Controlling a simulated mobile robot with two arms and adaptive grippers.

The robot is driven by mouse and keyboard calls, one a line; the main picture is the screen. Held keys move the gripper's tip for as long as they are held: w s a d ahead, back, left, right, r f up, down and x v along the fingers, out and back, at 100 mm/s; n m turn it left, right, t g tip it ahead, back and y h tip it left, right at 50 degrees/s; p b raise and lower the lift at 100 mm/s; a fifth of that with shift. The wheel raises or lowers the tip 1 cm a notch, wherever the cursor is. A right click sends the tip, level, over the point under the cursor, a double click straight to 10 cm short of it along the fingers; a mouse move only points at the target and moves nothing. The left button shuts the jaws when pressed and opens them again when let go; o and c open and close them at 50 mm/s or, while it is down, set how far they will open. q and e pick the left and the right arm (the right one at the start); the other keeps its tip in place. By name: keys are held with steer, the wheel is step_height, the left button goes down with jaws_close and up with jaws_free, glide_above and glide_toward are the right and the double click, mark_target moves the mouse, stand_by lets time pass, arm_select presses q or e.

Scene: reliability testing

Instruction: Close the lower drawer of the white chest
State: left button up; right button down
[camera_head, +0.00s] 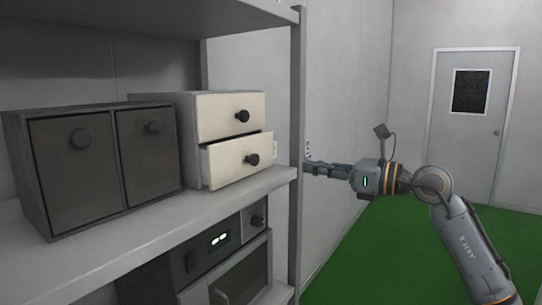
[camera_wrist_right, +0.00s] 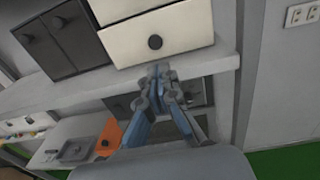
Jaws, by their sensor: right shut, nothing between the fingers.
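The white chest (camera_head: 228,110) stands on the shelf and has two drawers with dark round knobs. Its lower drawer (camera_head: 225,164) sticks out a little past the upper drawer in the head view. In the right wrist view the lower drawer (camera_wrist_right: 180,40) is above the fingertips, with its knob (camera_wrist_right: 155,42) facing me. My right gripper (camera_head: 309,168) is shut and empty. In the head view it is right of the drawer, by the grey shelf post. In the right wrist view its fingers (camera_wrist_right: 158,72) point toward the drawer's lower edge; contact cannot be told. My left gripper is not in view.
A dark two-door cabinet (camera_head: 90,150) stands left of the chest on the shelf (camera_head: 130,232). The grey upright post (camera_head: 297,120) is at the shelf's right end. An oven-like appliance (camera_head: 215,265) is below. Green floor (camera_head: 400,235) lies open at right.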

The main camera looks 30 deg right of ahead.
mark_target(258, 160)
steer(key=p+x, duration=0.2)
steer(key=x, duration=0.1)
steer(key=p+x, duration=0.2)
steer(key=x, duration=0.1)
steer(key=p+x, duration=0.2)
steer(key=x, duration=0.2)
steer(key=shift+s+a+r, duration=0.1)
steer(key=shift+a+r, duration=0.1)
steer(key=shift+r, duration=0.1)
steer(key=shift+w+a+f+p, duration=0.2)
steer(key=shift+w+a+p, duration=0.1)
steer(key=shift+w, duration=0.2)
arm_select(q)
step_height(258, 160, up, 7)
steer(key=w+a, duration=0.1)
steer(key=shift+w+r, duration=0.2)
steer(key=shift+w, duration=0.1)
arm_select(e)
steer(key=shift+f, duration=0.1)
